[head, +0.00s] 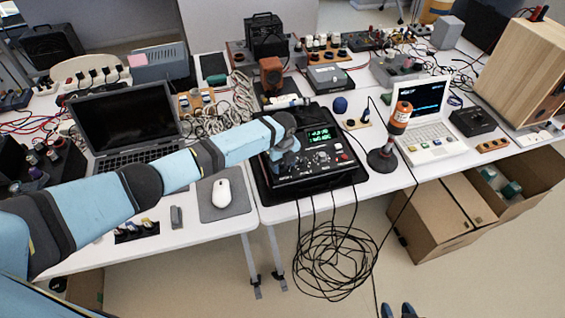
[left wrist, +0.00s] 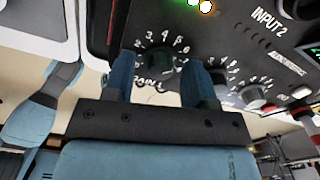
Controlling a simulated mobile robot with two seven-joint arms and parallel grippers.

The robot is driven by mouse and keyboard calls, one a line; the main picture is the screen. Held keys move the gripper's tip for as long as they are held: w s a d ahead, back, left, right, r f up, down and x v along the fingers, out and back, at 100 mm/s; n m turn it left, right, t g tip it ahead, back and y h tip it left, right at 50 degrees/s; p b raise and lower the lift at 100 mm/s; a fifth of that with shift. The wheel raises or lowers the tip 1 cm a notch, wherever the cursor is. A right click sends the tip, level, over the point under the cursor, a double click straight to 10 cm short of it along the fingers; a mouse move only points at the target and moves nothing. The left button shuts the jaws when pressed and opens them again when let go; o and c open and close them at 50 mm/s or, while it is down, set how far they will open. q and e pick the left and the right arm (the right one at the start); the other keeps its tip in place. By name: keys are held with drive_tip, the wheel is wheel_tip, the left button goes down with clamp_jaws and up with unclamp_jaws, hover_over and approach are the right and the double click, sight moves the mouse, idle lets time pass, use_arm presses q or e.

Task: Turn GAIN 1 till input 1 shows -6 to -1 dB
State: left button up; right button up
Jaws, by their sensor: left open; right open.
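The black device (head: 325,178) with knobs and a green display (head: 319,135) stands near the table's front edge. The display's figures are too small to read surely in the head view. In the left wrist view, the GAIN 1 knob (left wrist: 159,61) is dark and round, within a dial marked with numbers. My left gripper (head: 279,160) is over the device's left part. In the left wrist view, its open blue fingers (left wrist: 158,80) stand either side of the GAIN 1 knob; I cannot tell whether they touch it. My right gripper (head: 397,309) is open and empty at the bottom edge, away from the device.
The INPUT 2 label (left wrist: 269,22) and smaller knobs (left wrist: 252,97) lie right of GAIN 1. A mouse (head: 221,193) lies left. Cables (head: 335,262) hang in front.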

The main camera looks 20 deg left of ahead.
sight(282, 164)
use_arm(q)
wheel_tip(282, 164, up, 14)
drive_tip(key=shift+b, duration=0.3)
drive_tip(key=shift+f, duration=0.1)
idle(0.3)
drive_tip(key=s+d+f+n+t+h+p, duration=0.1)
drive_tip(key=s+d+f+n+t+h, duration=0.1)
drive_tip(key=s+d+f+n, duration=0.35)
drive_tip(key=s+d+f+n+t+h+p, duration=0.1)
drive_tip(key=s+d+f+n+t+h, duration=0.2)
drive_tip(key=s+f, duration=0.5)
drive_tip(key=s+a+r+n+t+y+p, duration=0.1)
drive_tip(key=s+a+n+t, duration=0.2)
drive_tip(key=s+n, duration=0.4)
drive_tip(key=s+a+r+n+t+p, duration=0.1)
drive_tip(key=s+a+n, duration=0.5)
drive_tip(key=s, duration=0.8)
drive_tip(key=shift+r+n+t+y+p, duration=0.35)
drive_tip(key=shift+r+n+t, duration=0.4)
drive_tip(key=shift+n+t, duration=0.3)
